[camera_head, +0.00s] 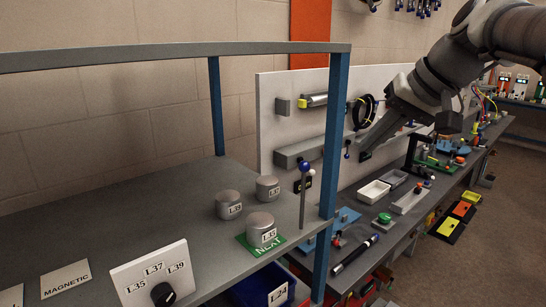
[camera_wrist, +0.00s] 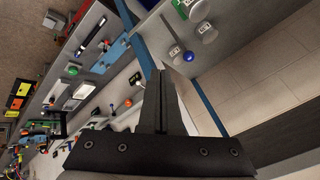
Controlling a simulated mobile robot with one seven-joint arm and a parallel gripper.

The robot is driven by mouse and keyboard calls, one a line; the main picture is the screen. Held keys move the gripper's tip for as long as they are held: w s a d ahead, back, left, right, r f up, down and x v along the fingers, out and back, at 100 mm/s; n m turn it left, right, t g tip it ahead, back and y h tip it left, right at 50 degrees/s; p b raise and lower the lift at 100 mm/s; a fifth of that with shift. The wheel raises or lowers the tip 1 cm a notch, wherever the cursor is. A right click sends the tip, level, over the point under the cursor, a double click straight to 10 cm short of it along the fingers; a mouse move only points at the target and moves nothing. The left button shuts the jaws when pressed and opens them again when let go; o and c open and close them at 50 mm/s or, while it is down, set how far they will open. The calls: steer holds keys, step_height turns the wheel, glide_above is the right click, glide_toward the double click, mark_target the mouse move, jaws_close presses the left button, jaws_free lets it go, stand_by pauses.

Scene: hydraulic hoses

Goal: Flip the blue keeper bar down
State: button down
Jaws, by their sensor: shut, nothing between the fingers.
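My gripper (camera_head: 365,155) is in front of the white back panel, up and to the right of the shelf post. In the wrist view its two dark fingers (camera_wrist: 162,75) lie together with nothing between them. I cannot clearly make out a blue keeper bar in either view.
A grey shelf (camera_head: 110,215) with blue posts (camera_head: 331,165) stands at left, holding several grey labelled cylinders (camera_head: 229,204). The panel (camera_head: 290,130) carries a coiled black hose (camera_head: 364,112) and a grey rail (camera_head: 300,152). White trays (camera_head: 374,193) and small parts crowd the bench below.

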steer(key=w+a+f+p, duration=0.2)
steer(key=w+a+f, duration=0.4)
steer(key=a+f, duration=0.1)
steer(key=shift+w, duration=0.15)
steer(key=shift+f+b, duration=0.15)
steer(key=shift+b, duration=0.15)
stand_by(0.4)
